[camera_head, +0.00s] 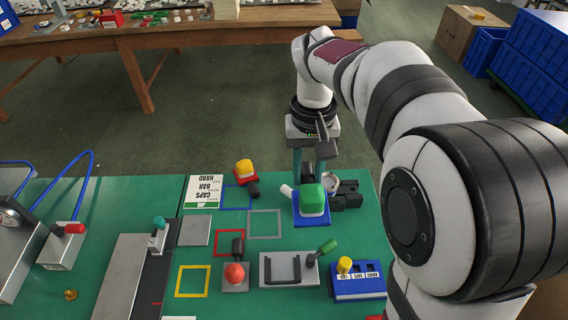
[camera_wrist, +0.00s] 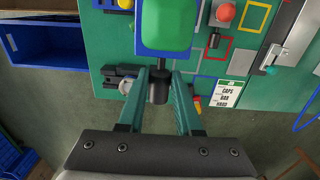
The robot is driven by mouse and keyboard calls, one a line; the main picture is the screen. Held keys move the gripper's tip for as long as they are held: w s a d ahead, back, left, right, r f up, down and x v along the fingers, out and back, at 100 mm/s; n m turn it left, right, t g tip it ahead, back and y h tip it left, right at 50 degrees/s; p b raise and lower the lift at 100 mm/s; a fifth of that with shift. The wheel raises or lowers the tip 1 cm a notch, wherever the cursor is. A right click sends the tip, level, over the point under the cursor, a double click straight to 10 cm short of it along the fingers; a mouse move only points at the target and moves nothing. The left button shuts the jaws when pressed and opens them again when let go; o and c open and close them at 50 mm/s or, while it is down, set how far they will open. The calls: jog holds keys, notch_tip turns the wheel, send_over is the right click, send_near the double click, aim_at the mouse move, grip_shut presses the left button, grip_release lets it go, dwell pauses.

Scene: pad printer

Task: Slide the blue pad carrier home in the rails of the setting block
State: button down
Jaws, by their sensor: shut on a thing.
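The blue pad carrier (camera_head: 299,220) is a blue plate bearing a rounded green pad (camera_head: 312,199). In the wrist view the carrier (camera_wrist: 143,44) fills the top middle, its black handle (camera_wrist: 159,88) between my fingers. My gripper (camera_head: 310,173) is shut on this handle, behind the pad; it also shows in the wrist view (camera_wrist: 160,72). The setting block (camera_head: 290,281) is a grey plate with dark U-shaped rails and a green-handled lever (camera_head: 328,247). It lies in front of the carrier, nearer the head camera, and apart from it. Whether the carrier touches the table is unclear.
A blue block with a yellow knob (camera_head: 357,285) stands right of the setting block. A carrier with a red pad (camera_head: 234,273) lies left of it. A dark clamp-like fixture (camera_head: 346,195) is close beside my gripper. A red carrier with a yellow pad (camera_head: 245,171) lies behind left.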

jog(key=shift+d+r, duration=0.2)
jog(key=shift+d, duration=0.3)
jog(key=shift+g, duration=0.5)
jog(key=w+a+f, duration=0.2)
jog(key=f, duration=0.4)
jog(key=w+a+f, duration=0.2)
jog(key=w+f, duration=0.1)
jog(key=f, duration=0.3)
jog(key=w+a+f, duration=0.2)
jog(key=f, duration=0.5)
jog(key=shift+w+a, duration=0.1)
jog(key=shift+w, duration=0.3)
jog(key=shift+r, duration=0.1)
